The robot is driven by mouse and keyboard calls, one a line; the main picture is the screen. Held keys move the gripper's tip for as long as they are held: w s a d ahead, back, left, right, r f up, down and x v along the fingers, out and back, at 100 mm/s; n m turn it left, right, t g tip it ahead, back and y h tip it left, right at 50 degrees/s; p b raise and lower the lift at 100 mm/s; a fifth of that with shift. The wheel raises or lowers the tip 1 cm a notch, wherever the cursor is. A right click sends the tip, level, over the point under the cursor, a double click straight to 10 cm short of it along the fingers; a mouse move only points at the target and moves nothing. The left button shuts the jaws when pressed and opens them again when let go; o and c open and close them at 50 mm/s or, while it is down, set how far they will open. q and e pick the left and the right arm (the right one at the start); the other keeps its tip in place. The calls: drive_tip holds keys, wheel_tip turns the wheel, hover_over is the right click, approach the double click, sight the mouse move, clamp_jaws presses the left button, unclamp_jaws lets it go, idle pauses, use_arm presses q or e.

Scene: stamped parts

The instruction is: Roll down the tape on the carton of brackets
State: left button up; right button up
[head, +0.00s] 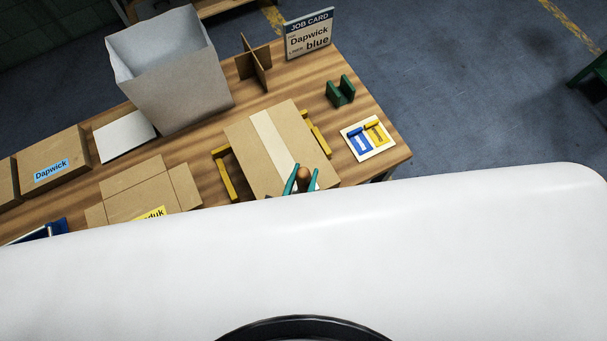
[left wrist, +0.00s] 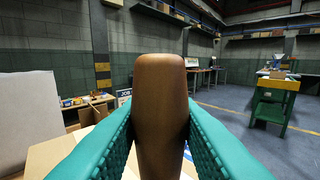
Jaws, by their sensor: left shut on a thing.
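The closed brown carton (head: 245,146) sits on the bench between two yellow holders. A pale strip of tape (head: 271,139) runs along the middle of its top; I cannot tell how firmly it lies. My left gripper (head: 302,182), with teal fingers, is at the carton's near edge, by the near end of the tape. It is shut on a brown rounded handle (left wrist: 160,105), upright between the fingers in the left wrist view. The tool's lower end is hidden. My white body hides the bench's near part. My right gripper is not in view.
A large open grey-white bin (head: 175,85), a cardboard divider (head: 253,65) and a job card reading "Dapwick blue" (head: 309,36) stand behind. A green block (head: 341,92) and a blue-and-yellow sample board (head: 368,140) are right. An open flat carton (head: 135,182) and a "Dapwick" box (head: 50,155) are left.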

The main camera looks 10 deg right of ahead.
use_arm(q)
drive_tip(key=shift+w+a+f, duration=0.15)
drive_tip(key=shift+w+a, duration=0.15)
drive_tip(key=shift+w, duration=0.4)
drive_tip(key=shift+c, duration=0.5)
drive_tip(key=shift+w+a+p, duration=0.3)
drive_tip(key=shift+w, duration=0.45)
drive_tip(key=shift+w+a+p, duration=0.25)
drive_tip(key=shift+w+a, duration=0.05)
drive_tip(key=shift+w, duration=0.45)
drive_tip(key=shift+w, duration=0.1)
drive_tip(key=w+a, duration=0.2)
drive_tip(key=w, duration=0.4)
drive_tip(key=w+a, duration=0.2)
drive_tip(key=w, duration=0.5)
drive_tip(key=shift+w+a, duration=0.25)
idle(1.0)
drive_tip(key=shift+w, duration=0.1)
